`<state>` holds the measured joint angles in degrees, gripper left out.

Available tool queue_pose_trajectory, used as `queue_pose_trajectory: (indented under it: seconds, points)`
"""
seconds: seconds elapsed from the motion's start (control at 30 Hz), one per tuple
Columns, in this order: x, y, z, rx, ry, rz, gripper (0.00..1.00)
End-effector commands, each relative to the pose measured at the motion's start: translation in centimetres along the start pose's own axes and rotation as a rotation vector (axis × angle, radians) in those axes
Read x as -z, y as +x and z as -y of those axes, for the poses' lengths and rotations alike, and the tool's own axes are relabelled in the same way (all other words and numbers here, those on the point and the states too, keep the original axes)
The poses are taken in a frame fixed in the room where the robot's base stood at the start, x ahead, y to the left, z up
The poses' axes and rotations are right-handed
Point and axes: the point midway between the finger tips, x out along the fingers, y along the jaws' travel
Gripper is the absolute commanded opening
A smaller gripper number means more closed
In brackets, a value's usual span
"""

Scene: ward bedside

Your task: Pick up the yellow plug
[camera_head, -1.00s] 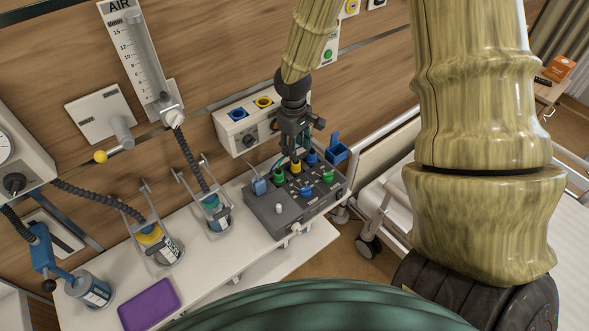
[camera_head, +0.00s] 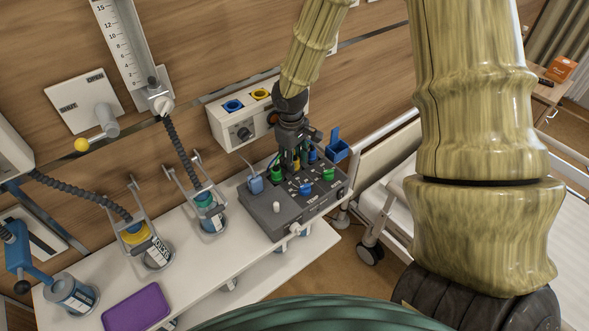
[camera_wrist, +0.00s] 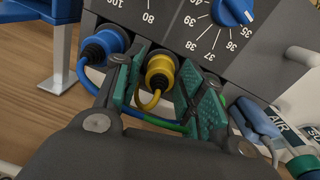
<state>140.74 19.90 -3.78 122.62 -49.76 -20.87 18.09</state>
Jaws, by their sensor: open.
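The yellow plug (camera_wrist: 160,72) sits in the dark grey control box (camera_head: 262,205), with a cable curving down from it. In the head view my gripper (camera_head: 294,158) points down at the back of the box and hides most of the yellow plug (camera_head: 296,164).
A blue plug (camera_wrist: 105,45) is close beside my left finger in the wrist view. A green plug (camera_head: 277,173) and blue knob (camera_head: 305,188) are nearby on the box. A blue holder (camera_head: 337,147) stands behind it, right of my gripper.

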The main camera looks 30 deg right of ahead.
Motion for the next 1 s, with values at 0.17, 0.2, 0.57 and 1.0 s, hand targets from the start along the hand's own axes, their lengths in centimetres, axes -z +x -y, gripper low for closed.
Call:
queue_pose_trajectory:
  seconds: [0.17, 0.2, 0.57, 1.0]
  points:
    - [0.02, 0.81, -0.02, -0.001, -0.001, -0.001, 0.4]
    - [0.02, 0.78, -0.02, -0.001, -0.001, -0.001, 0.4]
    - [-0.01, 0.73, -0.03, -0.001, -0.001, 0.0, 0.04]
    - [0.0, -0.16, -0.08, -0.001, -0.001, 0.0, 0.03]
